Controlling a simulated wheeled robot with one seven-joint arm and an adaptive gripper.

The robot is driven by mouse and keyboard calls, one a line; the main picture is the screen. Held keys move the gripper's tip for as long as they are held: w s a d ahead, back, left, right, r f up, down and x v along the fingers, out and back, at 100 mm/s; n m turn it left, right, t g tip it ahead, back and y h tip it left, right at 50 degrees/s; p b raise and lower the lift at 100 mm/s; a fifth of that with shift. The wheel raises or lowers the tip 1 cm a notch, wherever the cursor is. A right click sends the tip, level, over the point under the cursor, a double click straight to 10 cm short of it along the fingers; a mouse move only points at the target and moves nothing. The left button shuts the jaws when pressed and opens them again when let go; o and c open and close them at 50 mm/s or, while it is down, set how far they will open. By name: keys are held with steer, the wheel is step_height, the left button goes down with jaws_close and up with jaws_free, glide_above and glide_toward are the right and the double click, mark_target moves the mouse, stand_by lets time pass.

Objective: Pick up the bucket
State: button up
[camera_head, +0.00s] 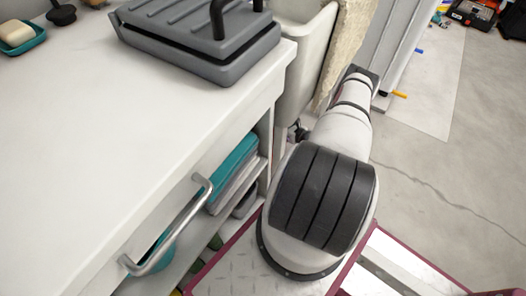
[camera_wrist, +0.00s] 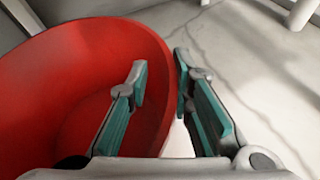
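The red bucket (camera_wrist: 95,62) fills the left of the wrist view, and I look down into its open top. My gripper (camera_wrist: 160,66) is open at the bucket's right wall. Its left finger is over the inside of the bucket and its right finger is outside, with the rim and wall between them. A gap shows between the fingers, and I cannot tell whether either pad touches the wall. The bucket and my gripper do not show in the head view.
A white counter (camera_head: 90,140) with a metal handle (camera_head: 170,232) fills the left of the head view. A grey ridged case (camera_head: 190,35) stands on it. Open shelves with teal and grey items (camera_head: 233,168) are below.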

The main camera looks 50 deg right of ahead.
jaws_close()
